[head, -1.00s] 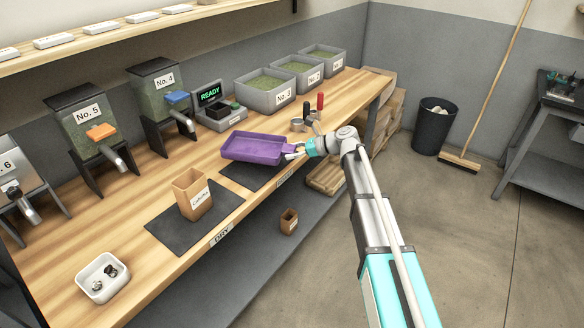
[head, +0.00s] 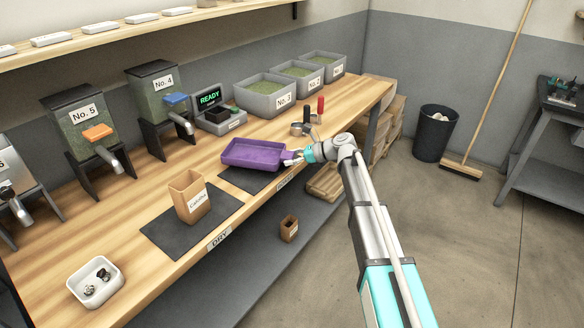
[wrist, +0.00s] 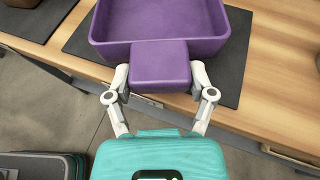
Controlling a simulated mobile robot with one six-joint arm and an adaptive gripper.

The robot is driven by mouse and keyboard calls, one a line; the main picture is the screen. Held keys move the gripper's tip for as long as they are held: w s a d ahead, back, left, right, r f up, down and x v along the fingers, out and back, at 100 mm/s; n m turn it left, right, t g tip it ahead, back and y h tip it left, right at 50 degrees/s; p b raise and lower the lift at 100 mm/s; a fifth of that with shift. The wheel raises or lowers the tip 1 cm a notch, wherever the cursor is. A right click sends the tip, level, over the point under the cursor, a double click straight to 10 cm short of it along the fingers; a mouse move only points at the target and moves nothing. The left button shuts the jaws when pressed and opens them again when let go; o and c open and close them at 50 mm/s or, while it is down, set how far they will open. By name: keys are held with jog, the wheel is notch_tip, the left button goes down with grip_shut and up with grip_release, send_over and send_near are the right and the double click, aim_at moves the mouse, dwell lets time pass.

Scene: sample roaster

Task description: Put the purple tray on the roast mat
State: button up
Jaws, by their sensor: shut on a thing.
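The purple tray (head: 252,155) is a shallow rectangular pan with a flat tab handle. My gripper (head: 291,157) is shut on that handle at the tray's right end in the head view. In the wrist view the fingers (wrist: 160,82) sit on both sides of the handle (wrist: 160,65), and the tray (wrist: 210,44) extends away from me. The tray is roughly level over a dark mat (head: 231,179) at the bench's front edge, and hides much of it. The mat (wrist: 232,62) also shows beside the tray. I cannot tell whether the tray touches it. The label in front is too small to read.
A brown paper bag (head: 190,197) stands on another dark mat (head: 163,235) above the DRY label. A white dish (head: 95,283) is at the near left.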

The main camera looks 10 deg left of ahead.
aim_at(291, 171)
jog(key=shift+f+b, duration=1.05)
jog(key=shift+f, duration=0.45)
jog(key=o, duration=1.2)
jog(key=shift+d+r, duration=0.1)
jog(key=shift+r, duration=0.15)
jog(key=p+v, duration=0.4)
jog(key=v, duration=0.7)
jog(key=shift+s+d+r+p, duration=0.1)
jog(key=shift+d+p, duration=0.2)
jog(key=shift+d, duration=0.1)
